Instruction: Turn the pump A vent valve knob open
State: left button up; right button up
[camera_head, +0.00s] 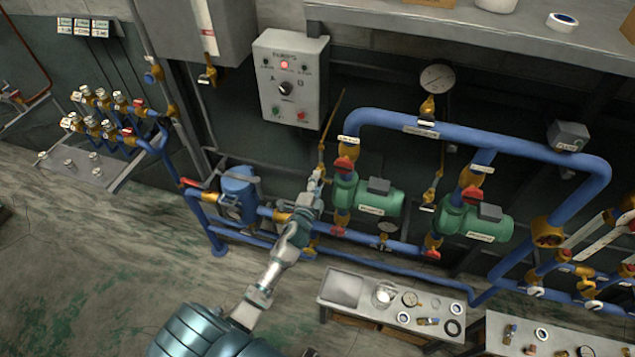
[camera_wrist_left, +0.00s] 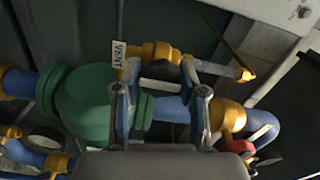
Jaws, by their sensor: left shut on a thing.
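The pump A vent valve shows in the left wrist view as a brass body (camera_wrist_left: 157,52) with a black knob (camera_wrist_left: 160,71) and a white "VENT" tag (camera_wrist_left: 118,60). My left gripper (camera_wrist_left: 164,92) has one finger on each side of the knob and is shut on it. In the head view my left gripper (camera_head: 317,182) reaches up to the brass fittings just left of the left green pump (camera_head: 375,202). The knob is hidden there behind the gripper. The green pump casing (camera_wrist_left: 90,105) is left of the fingers in the wrist view. My right gripper is not in view.
Blue pipes (camera_head: 480,133) run around the pumps. A red-handled valve (camera_head: 344,165) is close to my gripper, and a second green pump (camera_head: 476,222) stands to the right. A grey control box (camera_head: 290,78) hangs above. A low bench (camera_head: 345,290) with small parts stands in front.

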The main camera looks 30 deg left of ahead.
pick_arm(q)
jog(key=shift+f, duration=0.15)
dwell(0.3)
jog(key=o, duration=1)
jog(key=shift+c, duration=0.2)
jog(key=shift+o, duration=1)
jog(key=shift+a, duration=0.15)
jog(key=shift+s, duration=0.2)
jog(key=v, duration=1.1)
jog(key=shift+s, duration=0.25)
jog(key=shift+f, duration=0.1)
